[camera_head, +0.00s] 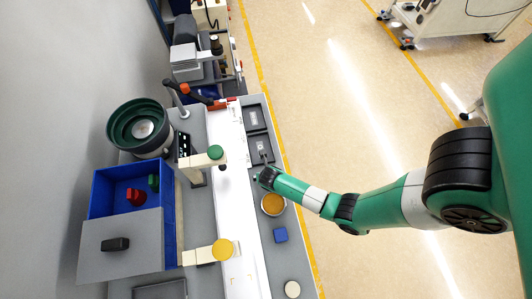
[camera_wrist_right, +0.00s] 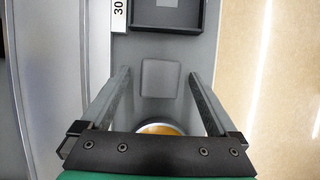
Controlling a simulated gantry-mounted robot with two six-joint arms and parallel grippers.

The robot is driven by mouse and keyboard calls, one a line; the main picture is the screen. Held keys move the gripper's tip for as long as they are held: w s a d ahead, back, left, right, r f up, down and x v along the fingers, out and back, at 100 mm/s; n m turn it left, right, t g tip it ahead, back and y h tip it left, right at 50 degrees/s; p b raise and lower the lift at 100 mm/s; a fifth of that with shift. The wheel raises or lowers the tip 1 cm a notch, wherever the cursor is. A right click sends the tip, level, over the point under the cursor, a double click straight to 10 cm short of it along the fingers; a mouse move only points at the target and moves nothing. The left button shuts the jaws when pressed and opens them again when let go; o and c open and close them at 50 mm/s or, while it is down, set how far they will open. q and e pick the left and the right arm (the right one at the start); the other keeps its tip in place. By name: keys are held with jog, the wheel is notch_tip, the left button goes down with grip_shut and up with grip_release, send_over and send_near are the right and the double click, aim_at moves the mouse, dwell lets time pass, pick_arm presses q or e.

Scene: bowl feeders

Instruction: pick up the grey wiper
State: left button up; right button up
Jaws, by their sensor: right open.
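The grey wiper (camera_wrist_right: 160,80) shows in the right wrist view as a flat, rounded grey square on the grey bench top, close to it in colour. My right gripper (camera_wrist_right: 159,73) is open, with one finger to each side of the wiper. It appears above the wiper, with no visible grip on it; the exact height is hard to tell. In the head view my right gripper (camera_head: 258,178) is over the bench, and I cannot make out the wiper there. My left gripper is not in view.
A round dish with orange contents (camera_head: 273,204) lies close beside the gripper, also visible in the wrist view (camera_wrist_right: 160,129). Black trays (camera_head: 271,160) lie beyond it. A blue block (camera_head: 280,235) and a pale disc (camera_head: 292,289) are nearer. A green-topped post (camera_head: 215,153) stands left.

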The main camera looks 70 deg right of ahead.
jog(key=shift+x, duration=0.75)
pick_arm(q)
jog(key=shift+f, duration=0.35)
pick_arm(e)
jog(key=shift+s, duration=0.1)
jog(key=shift+c, duration=0.2)
jog(key=c, duration=1.4)
jog(key=shift+r, duration=0.1)
jog(key=r+p, duration=0.2)
jog(key=r, duration=0.3)
jog(key=shift+s+a+p, duration=0.25)
jog(key=shift+s+p, duration=0.15)
pick_arm(q)
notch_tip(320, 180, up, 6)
jog(key=p, duration=0.3)
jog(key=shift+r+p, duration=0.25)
jog(key=shift+p, duration=0.05)
pick_arm(e)
jog(key=s+a+r, duration=0.2)
jog(key=s, duration=0.2)
jog(key=s+a+r, duration=0.1)
jog(key=s+r, duration=0.2)
jog(key=s+a+r, duration=0.2)
jog(key=s+r, duration=0.1)
jog(key=s, duration=0.1)
jog(key=shift+s+a, duration=0.3)
jog(key=shift+s, duration=0.1)
